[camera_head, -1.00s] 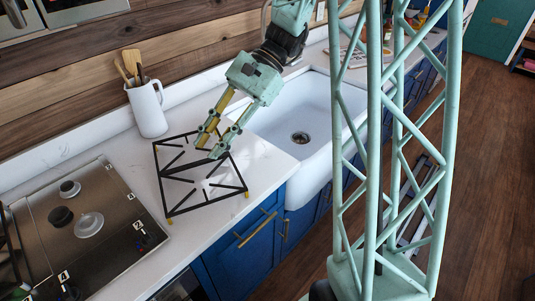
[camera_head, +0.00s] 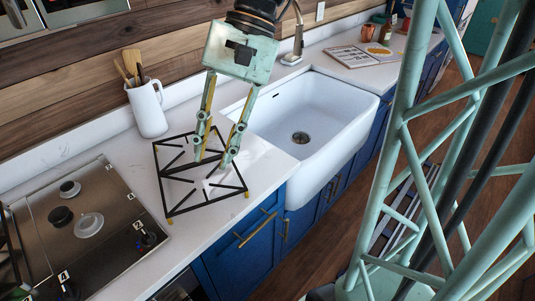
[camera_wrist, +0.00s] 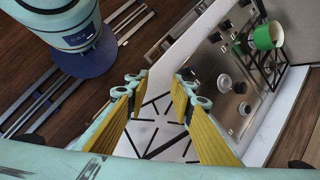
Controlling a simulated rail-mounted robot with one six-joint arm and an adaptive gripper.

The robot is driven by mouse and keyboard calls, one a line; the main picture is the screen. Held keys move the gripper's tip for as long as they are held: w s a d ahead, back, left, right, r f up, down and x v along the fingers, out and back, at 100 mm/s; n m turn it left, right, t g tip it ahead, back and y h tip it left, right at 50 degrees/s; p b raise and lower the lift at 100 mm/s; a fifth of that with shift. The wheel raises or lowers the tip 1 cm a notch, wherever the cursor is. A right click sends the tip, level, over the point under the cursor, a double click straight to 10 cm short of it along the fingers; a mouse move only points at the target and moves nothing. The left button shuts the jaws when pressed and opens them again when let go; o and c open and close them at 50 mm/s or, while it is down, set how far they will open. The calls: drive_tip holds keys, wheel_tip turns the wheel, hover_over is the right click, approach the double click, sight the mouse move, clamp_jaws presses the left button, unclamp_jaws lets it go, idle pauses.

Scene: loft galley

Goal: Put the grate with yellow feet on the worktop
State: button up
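The black grate with yellow feet (camera_head: 161,180) lies flat on the white worktop (camera_head: 262,172) between the hob and the sink. Its yellow feet show at its corners. It also shows in the wrist view between and beyond the fingers (camera_wrist: 165,146). My gripper (camera_head: 211,163) points down over the far half of the grate, its two fingers spread apart. In the wrist view the yellow finger pads (camera_wrist: 158,90) stand apart with nothing seen gripped between them. I cannot tell whether the fingertips touch the bars.
A steel hob (camera_head: 90,225) with knobs lies left of the grate. A white jug of utensils (camera_head: 148,108) stands behind it, and a white sink (camera_head: 310,115) is to the right.

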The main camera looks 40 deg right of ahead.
drive_tip(key=s+d+r+n+t+h, duration=0.1)
drive_tip(key=s+r+n+t+h, duration=0.1)
drive_tip(key=s+r+n, duration=0.2)
drive_tip(key=s+d+r+n+t+h, duration=0.2)
drive_tip(key=s+r+n+t+h, duration=0.1)
drive_tip(key=s, duration=0.7)
drive_tip(key=shift+s+r+n, duration=0.4)
drive_tip(key=shift+r+n, duration=0.05)
drive_tip(key=shift+n, duration=0.05)
drive_tip(key=shift+a, duration=0.1)
idle(0.4)
